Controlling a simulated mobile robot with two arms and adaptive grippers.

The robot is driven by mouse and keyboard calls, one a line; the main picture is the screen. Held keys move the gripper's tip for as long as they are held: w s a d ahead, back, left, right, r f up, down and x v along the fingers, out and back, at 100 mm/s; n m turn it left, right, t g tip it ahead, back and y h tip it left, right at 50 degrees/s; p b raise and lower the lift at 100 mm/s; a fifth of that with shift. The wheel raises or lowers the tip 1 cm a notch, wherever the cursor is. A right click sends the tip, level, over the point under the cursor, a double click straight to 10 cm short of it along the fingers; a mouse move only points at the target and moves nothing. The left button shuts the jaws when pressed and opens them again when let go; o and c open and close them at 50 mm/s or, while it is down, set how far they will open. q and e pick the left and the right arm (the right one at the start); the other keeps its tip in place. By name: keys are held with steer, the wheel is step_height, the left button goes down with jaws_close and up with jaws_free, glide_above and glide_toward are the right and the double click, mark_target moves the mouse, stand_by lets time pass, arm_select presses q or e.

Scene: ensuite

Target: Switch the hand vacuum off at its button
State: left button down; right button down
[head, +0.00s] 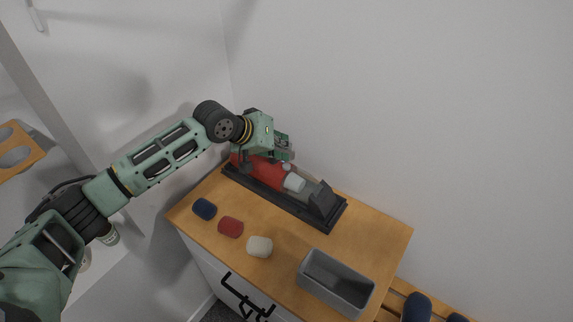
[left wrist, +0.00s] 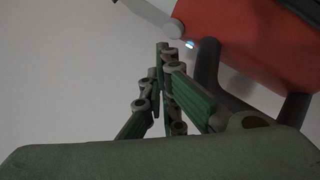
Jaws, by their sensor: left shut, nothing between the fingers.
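The hand vacuum (head: 267,174) lies in a long black tray (head: 292,206) at the back of a wooden cabinet top. It has a red body, a pale middle part and a dark nozzle at its right. My left gripper (head: 287,157) is over the red body and hides part of it. In the left wrist view its fingers (left wrist: 166,52) are together and empty, close to a round grey knob (left wrist: 173,28) beside the red body. A small bluish-white spot (left wrist: 190,44) shows next to the knob. I cannot tell whether the fingertips touch anything. My right gripper is out of view.
On the cabinet top (head: 375,232) lie a blue piece (head: 204,208), a red piece (head: 230,227) and a white piece (head: 259,246) in front of the tray. A grey open bin (head: 335,284) stands at the right front. White walls rise close behind.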

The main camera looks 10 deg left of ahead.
arm_select(q)
steer(key=shift+f, duration=0.15)
stand_by(0.4)
steer(key=shift+f, duration=0.25)
steer(key=shift+f, duration=0.55)
stand_by(0.6)
steer(key=shift+r+p, duration=1)
steer(key=shift+p, duration=0.25)
step_height(320, 180, up, 6)
steer(key=p, duration=0.6)
